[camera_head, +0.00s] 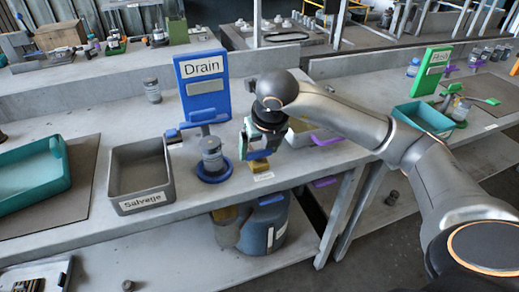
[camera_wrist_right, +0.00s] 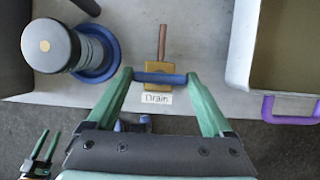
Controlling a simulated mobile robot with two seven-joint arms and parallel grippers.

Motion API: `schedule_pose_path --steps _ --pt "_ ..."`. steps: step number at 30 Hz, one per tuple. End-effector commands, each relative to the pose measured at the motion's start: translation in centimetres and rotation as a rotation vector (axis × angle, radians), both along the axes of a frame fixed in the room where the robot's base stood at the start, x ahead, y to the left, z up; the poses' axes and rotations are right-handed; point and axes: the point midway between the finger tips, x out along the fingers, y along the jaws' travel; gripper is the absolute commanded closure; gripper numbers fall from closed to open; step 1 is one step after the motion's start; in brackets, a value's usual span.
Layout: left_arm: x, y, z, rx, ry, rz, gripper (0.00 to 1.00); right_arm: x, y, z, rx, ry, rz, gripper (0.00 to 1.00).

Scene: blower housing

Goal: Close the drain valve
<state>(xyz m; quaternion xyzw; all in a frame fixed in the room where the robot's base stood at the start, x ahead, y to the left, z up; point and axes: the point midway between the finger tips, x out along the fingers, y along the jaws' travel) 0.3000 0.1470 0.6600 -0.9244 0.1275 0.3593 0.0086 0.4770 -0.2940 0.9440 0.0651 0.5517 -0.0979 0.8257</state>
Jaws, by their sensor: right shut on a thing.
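The drain valve is a brass block (camera_wrist_right: 163,45) with a copper pipe behind it and a blue handle (camera_wrist_right: 160,77) across its front. In the head view the brass block (camera_head: 260,165) sits near the bench's front edge, above a small label. The label reads "Drain" (camera_wrist_right: 157,98) in the right wrist view. My right gripper (camera_head: 258,150) reaches down over the valve. Its green fingers (camera_wrist_right: 160,80) are shut on the handle's two ends, with the handle lying crosswise between them. My left gripper (camera_wrist_right: 38,148) shows small at the lower left of the right wrist view, its two green fingers apart and empty.
A grey jar (camera_head: 212,158) stands on a blue round base just left of the valve. A blue Drain sign (camera_head: 203,85) rises behind. A grey Salvage bin (camera_head: 141,177) stands left. A beige tray (camera_wrist_right: 284,85) with a purple handle lies right. My right arm covers the bench behind.

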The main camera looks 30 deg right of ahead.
Motion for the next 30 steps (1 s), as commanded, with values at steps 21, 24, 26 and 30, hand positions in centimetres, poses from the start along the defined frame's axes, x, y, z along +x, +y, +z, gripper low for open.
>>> schedule_pose_path --steps 21,24,26,30 --pt "-0.21 -0.05 -0.31 0.001 0.006 -0.003 0.50 0.01 -0.02 0.04 0.000 0.000 -0.018 0.00" --pt "-0.23 -0.02 -0.34 0.002 0.007 -0.002 0.50 0.01 -0.01 0.03 0.001 0.000 -0.017 0.00" --pt "-0.23 -0.01 -0.35 0.002 0.007 -0.002 0.50 -0.01 0.00 0.07 0.001 0.000 -0.017 0.00" --pt "-0.24 0.03 -0.31 0.002 0.007 -0.001 0.50 -0.31 0.12 1.02 0.001 -0.002 -0.016 0.00"
